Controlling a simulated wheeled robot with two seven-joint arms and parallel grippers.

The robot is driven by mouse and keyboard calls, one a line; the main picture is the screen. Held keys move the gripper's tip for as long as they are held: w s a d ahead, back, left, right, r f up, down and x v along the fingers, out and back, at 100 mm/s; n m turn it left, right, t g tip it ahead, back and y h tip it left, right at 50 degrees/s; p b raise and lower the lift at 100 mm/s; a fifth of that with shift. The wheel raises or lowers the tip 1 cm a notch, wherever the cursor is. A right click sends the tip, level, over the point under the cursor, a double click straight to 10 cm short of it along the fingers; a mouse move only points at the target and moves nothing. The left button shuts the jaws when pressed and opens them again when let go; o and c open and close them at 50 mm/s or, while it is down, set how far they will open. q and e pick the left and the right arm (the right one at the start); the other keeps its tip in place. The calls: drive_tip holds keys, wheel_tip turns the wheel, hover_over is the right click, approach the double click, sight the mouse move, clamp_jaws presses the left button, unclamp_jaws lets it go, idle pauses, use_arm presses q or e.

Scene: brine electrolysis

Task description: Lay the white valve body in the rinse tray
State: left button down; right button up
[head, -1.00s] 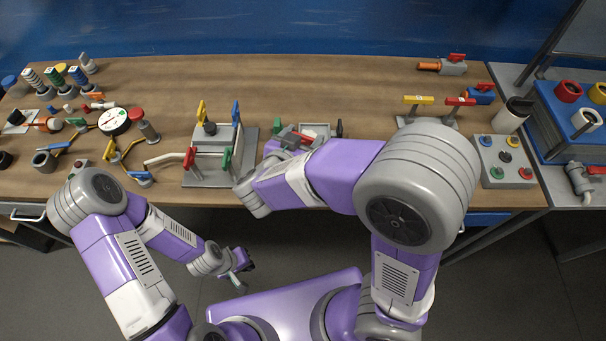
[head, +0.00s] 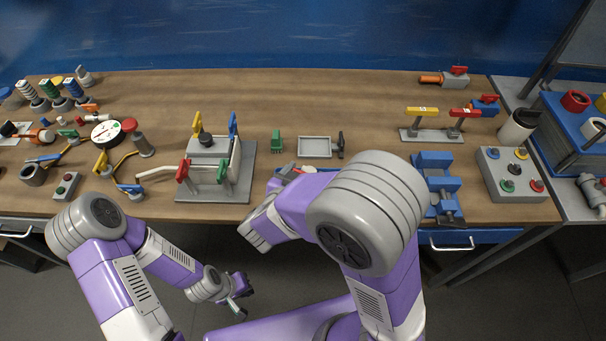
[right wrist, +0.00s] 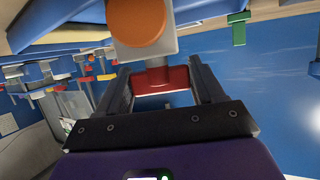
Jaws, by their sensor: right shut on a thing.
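My right gripper (right wrist: 162,80) is shut on a red part of a valve body (right wrist: 183,42). The body is white-grey and square, with a round orange end (right wrist: 137,20) facing the wrist camera. In the head view my right arm hides most of this gripper; a bit of red (head: 308,169) shows past the forearm, near the table's front edge. A shallow grey tray (head: 314,156), which looks like the rinse tray, lies empty on the table just behind it. My left gripper (head: 240,286) hangs in front of the table, away from everything; its jaws are too small to read.
A grey valve stand (head: 243,178) with coloured handles stands left of the tray. A small green block (head: 276,143) and a dark-handled part (head: 340,145) flank the tray. A blue vise (head: 437,185) and a button box (head: 512,180) are at right. The table behind the tray is clear.

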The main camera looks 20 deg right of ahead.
drive_tip(key=shift+f, duration=0.15)
drive_tip(key=o, duration=1.7)
drive_tip(key=shift+a+r, duration=0.1)
drive_tip(key=shift+r, duration=0.2)
drive_tip(key=p+v, duration=0.4)
drive_tip(key=v, duration=0.7)
drive_tip(key=shift+s+a, duration=0.2)
drive_tip(key=shift+s, duration=0.15)
drive_tip(key=shift+r, duration=0.1)
